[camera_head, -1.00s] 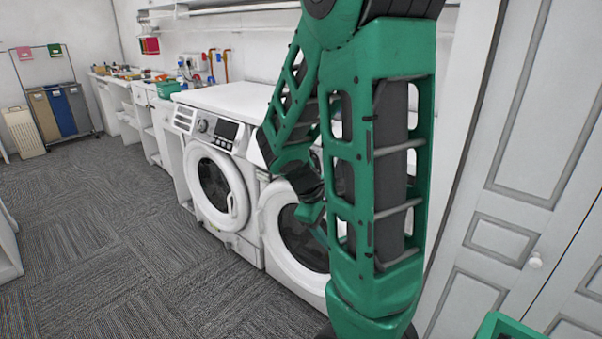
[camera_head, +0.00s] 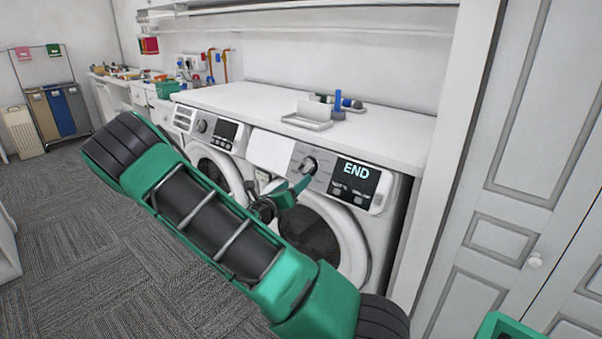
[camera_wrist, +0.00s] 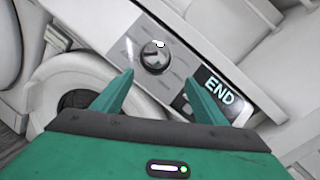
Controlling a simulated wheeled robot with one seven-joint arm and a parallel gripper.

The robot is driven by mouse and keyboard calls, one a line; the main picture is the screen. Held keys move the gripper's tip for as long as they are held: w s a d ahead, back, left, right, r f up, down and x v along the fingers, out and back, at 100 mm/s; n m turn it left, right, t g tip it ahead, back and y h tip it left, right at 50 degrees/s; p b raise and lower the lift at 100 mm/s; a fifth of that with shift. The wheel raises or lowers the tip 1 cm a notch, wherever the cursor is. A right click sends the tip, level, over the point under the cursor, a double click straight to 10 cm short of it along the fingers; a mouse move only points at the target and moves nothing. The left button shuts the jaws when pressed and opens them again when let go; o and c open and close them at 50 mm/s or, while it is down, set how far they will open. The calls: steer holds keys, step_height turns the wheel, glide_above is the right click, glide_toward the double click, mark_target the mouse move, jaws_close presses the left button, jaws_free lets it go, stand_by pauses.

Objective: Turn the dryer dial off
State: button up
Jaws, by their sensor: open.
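The dryer is the right-hand white machine (camera_head: 385,212), with a round door and a lit display (camera_head: 356,172) reading END. Its dial (camera_head: 309,165) is a round silver knob on the grey panel left of the display. In the wrist view the dial (camera_wrist: 155,57) lies ahead of and between my two fingertips, with no contact visible. My gripper (camera_head: 296,190) is just below and left of the dial in the head view. In the wrist view its green fingers (camera_wrist: 165,84) are apart and nothing is between them.
A second white machine (camera_head: 215,145) with its own dial stands to the left. A white countertop (camera_head: 250,98) above holds a tray (camera_head: 307,118) and a blue-handled item (camera_head: 338,103). A white cabinet door (camera_head: 510,190) is at right. Carpet floor (camera_head: 60,240) is open at left.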

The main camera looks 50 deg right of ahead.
mark_target(304, 169)
steer(key=shift+n+t, duration=0.4)
steer(key=shift+n, duration=0.2)
steer(key=x, duration=0.7)
steer(key=w+x, duration=0.1)
steer(key=x, duration=0.2)
steer(key=shift+w+d, duration=0.1)
steer(key=c, duration=1)
